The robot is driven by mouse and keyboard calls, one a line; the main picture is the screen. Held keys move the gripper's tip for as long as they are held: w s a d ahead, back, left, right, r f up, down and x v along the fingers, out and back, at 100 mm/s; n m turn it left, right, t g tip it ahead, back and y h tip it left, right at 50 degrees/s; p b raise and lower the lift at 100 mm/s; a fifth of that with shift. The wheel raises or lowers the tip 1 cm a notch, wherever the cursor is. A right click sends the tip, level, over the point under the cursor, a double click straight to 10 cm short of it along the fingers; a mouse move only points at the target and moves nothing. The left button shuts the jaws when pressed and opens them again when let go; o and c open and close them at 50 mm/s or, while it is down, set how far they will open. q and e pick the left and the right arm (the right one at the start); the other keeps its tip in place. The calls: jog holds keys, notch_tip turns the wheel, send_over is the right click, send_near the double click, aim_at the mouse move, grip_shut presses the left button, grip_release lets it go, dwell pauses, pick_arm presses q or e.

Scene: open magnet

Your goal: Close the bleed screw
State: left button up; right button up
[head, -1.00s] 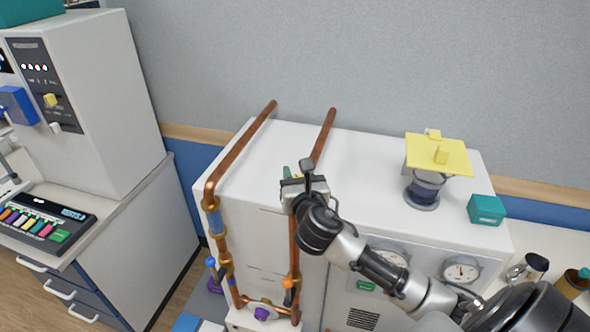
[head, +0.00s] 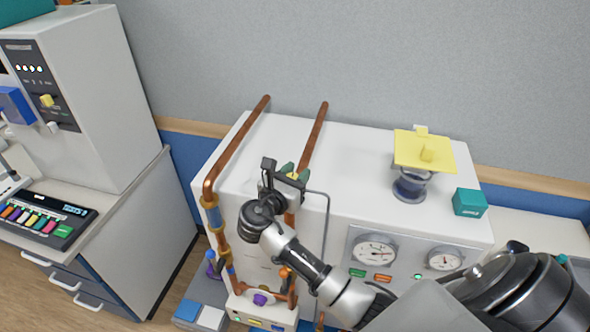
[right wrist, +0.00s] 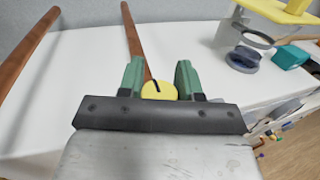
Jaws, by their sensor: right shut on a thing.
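The bleed screw looks like a round yellow head (right wrist: 158,90) with a dark slot, seen in the right wrist view at the top of a copper pipe. In the head view only a bit of yellow shows between the fingers. My right gripper (head: 296,173) is at the upper part of the right-hand copper pipe (head: 312,140). Its green fingers (right wrist: 160,76) stand on either side of the yellow head and are shut on it. The slot runs roughly upright, slightly tilted, in the wrist view. My left gripper is not in view.
A second copper pipe (head: 238,148) runs on the left with blue and brass fittings. The white cabinet (head: 360,150) carries a yellow-plate-topped stand (head: 425,152), a teal box (head: 470,202) and gauges (head: 375,250). A purple knob (head: 261,299) sits low between the pipes.

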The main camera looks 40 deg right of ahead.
jog(key=shift+m+g, duration=0.4)
jog(key=o, duration=0.9)
jog(key=b+v, duration=0.3)
jog(key=v, duration=0.7)
jog(key=shift+s+a+f, duration=0.1)
jog(key=shift+a, duration=0.3)
jog(key=shift+f, duration=0.1)
